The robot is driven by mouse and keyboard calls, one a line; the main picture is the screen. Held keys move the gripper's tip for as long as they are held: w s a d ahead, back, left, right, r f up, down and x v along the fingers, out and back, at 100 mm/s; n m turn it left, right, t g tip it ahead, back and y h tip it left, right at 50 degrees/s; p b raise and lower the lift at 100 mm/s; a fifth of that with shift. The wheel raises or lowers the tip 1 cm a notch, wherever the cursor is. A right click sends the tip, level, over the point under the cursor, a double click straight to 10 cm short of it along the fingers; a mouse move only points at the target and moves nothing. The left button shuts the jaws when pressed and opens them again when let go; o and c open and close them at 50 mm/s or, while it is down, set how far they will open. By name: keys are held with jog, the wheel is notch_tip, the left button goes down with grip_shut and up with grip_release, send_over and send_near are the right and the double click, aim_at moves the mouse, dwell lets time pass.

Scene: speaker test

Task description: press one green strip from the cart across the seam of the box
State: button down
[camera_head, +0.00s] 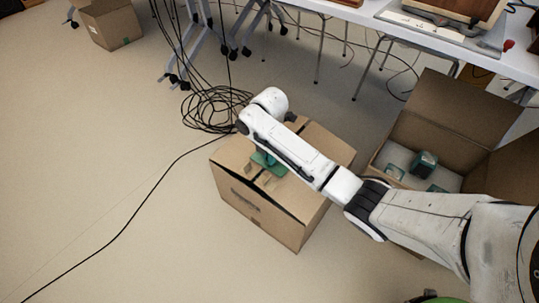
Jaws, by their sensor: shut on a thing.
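The closed brown cardboard box (235,188) stands on the floor at the middle, with a dark gap along its top edge. A green strip (268,163) shows at the top of the box, partly covered by my arm. My arm reaches in from the right over the box. My gripper is mostly hidden behind my own arm links, at the green strip; its fingertips cannot be made out. It is shut on the strip. Whether the strip touches the box top along its length cannot be told. No cart can be made out.
An open cardboard box (425,120) with dark green items stands to the right. Black cables (215,108) lie coiled behind the closed box, one running to the lower left. A white table (430,42) stands at the upper right.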

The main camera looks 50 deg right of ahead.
jog(key=shift+f+b, duration=0.4)
jog(key=shift+f, duration=0.9)
jog(key=shift+f+b, duration=0.45)
jog(key=shift+f, duration=0.45)
jog(key=c, duration=1.1)
grip_release()
jog(key=shift+r, duration=0.1)
